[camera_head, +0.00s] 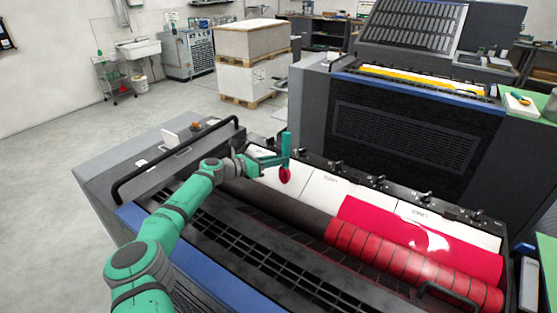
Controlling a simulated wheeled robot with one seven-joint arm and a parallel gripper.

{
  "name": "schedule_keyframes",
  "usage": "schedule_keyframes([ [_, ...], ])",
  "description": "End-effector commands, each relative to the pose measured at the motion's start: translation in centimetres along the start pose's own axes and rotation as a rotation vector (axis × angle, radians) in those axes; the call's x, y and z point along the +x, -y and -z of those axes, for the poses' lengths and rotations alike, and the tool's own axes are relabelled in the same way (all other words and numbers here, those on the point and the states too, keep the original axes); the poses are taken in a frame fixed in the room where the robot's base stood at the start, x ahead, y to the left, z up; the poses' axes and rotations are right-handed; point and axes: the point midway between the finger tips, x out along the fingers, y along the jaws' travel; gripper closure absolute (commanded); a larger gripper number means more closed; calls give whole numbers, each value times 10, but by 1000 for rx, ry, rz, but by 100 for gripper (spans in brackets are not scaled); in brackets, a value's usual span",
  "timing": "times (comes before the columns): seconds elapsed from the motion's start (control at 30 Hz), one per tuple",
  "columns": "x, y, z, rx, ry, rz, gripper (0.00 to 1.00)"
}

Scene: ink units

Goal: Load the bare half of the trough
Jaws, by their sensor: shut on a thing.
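The ink trough (319,193) runs along the press unit behind the rollers. Its left half is bare and white, and red ink (375,218) covers much of its right half, with a white patch showing through. My gripper (286,160) is over the left, bare half, shut on a small red-ended thing (285,176) that hangs downward. I cannot tell what this thing is, or whether it touches the trough floor.
The roller (400,262) in front is red on the right and dark on the left. A black handrail (175,160) stands to the left of the trough. A second press unit (400,130) with yellow ink (430,82) stands behind.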

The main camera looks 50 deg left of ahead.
Motion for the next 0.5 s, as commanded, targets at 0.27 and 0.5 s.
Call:
schedule_keyframes([
  [0.27, 1, -1, 4, -1, 1, 0, 100],
  [0.5, 2, -2, 8, 0, 0, 0, 100],
])
